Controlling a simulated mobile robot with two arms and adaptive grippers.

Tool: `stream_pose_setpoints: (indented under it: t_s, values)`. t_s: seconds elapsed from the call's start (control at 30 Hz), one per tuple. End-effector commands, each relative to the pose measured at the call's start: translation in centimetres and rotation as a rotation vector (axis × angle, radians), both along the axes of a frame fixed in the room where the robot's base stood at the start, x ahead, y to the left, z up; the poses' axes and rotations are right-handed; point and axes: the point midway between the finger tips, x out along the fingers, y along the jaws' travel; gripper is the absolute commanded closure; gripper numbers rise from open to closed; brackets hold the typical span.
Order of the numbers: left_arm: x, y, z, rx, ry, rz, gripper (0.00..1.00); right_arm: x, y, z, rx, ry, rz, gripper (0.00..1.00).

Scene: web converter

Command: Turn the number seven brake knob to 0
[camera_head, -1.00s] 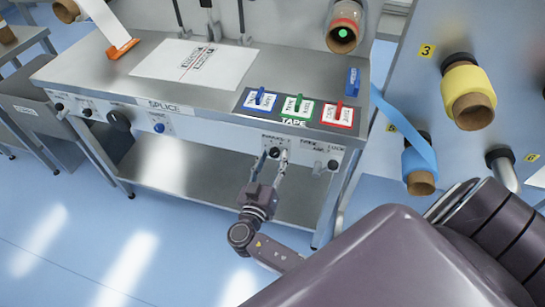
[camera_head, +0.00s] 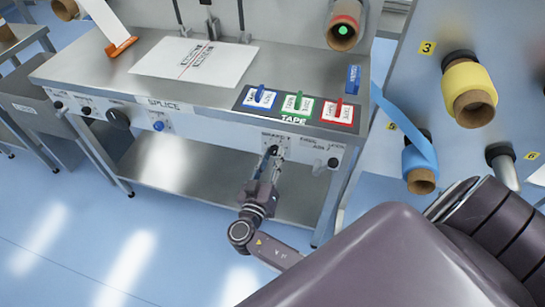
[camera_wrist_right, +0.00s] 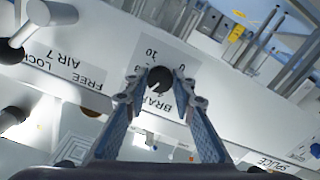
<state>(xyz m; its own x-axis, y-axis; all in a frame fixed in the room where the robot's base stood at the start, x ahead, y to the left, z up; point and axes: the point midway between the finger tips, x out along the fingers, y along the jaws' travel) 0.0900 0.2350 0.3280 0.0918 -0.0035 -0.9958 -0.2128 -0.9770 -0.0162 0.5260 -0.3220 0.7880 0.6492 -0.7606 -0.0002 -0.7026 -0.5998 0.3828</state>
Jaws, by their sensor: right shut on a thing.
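The black brake knob (camera_wrist_right: 160,78) sits on the front panel of the splice bench, beside a partly covered label that starts with "BRA" and a printed 0 and 10. In the wrist view my right gripper (camera_wrist_right: 158,88) has its two blue-grey fingers closed in on the knob from both sides. In the head view my right gripper (camera_head: 274,156) reaches up to the panel and its fingers cover most of the knob. The knob's pointer and exact setting cannot be read. My left gripper is not in view.
A grey lever (camera_head: 318,166) and a black knob (camera_head: 333,163) are on the panel to the right. Blue, green and red tape switches (camera_head: 298,104) stand on the bench top (camera_head: 110,68). A lower shelf (camera_head: 180,178) lies below the panel.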

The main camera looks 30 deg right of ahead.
Motion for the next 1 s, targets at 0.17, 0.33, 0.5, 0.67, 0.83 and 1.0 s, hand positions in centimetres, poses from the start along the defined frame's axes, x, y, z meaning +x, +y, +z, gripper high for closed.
stream_pose_setpoints:
  t_s: [0.17, 0.33, 0.5, 0.67, 0.83, 1.0]
  values:
    - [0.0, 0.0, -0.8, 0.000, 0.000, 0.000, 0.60, 0.0, 0.0, -0.2, -0.078, 0.093, 0.000, 1.00]
    - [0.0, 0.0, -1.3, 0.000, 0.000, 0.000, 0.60, -0.1, 0.0, -0.2, -0.178, 0.210, 0.001, 1.00]
    - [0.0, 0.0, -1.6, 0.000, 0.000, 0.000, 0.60, -0.1, 0.0, -0.1, -0.283, 0.334, 0.001, 1.00]
    - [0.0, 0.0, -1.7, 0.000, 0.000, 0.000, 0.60, -0.1, 0.0, 0.0, -0.382, 0.450, 0.001, 1.00]
    - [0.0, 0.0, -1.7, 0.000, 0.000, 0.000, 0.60, -0.1, 0.0, 0.0, -0.487, 0.573, 0.001, 1.00]
    - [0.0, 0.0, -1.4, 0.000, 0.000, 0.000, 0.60, -0.1, 0.0, 0.1, -0.592, 0.696, 0.002, 1.00]
